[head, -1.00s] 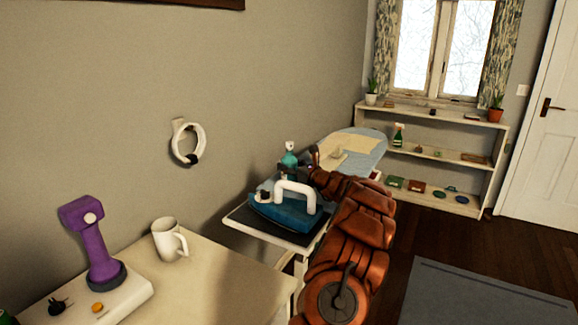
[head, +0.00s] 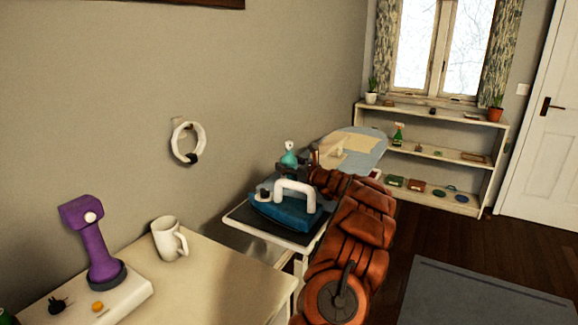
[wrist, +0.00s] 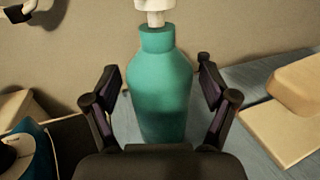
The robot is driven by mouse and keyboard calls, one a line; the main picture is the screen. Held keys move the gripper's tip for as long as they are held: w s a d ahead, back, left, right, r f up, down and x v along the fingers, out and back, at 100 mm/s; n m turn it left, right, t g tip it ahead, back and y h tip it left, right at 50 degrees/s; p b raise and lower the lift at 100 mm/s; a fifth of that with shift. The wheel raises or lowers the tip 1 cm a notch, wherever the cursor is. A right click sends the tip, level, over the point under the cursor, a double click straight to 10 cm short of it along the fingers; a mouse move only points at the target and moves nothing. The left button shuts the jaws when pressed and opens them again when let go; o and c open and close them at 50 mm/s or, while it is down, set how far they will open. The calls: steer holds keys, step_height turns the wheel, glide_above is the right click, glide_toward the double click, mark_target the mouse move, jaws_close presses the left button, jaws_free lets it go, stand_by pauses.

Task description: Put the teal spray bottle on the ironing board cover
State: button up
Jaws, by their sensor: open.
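The teal spray bottle (wrist: 160,85) stands upright in the wrist view, with a white nozzle at its top. Its upper part shows behind the iron in the head view (head: 290,157); its lower part is hidden by my gripper there. My gripper (wrist: 160,92) is open, with one dark finger on each side of the bottle. I cannot tell whether either finger touches it. The light blue ironing board cover (head: 372,151) spreads along the wall behind, with a beige cloth (head: 349,145) on it. The cover also shows beneath and beside the bottle in the wrist view (wrist: 257,75).
A blue iron with a white handle (head: 284,211) rests on the dark pad at the board's near end. A white mug (head: 166,240) and a purple device (head: 93,240) stand on the near table. A low shelf (head: 440,111) stands under the window.

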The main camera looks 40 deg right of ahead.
steer(key=s+b, duration=0.1)
steer(key=s, duration=1.1)
steer(key=shift+a+b, duration=0.15)
steer(key=shift+b, duration=0.2)
steer(key=shift+r, duration=0.15)
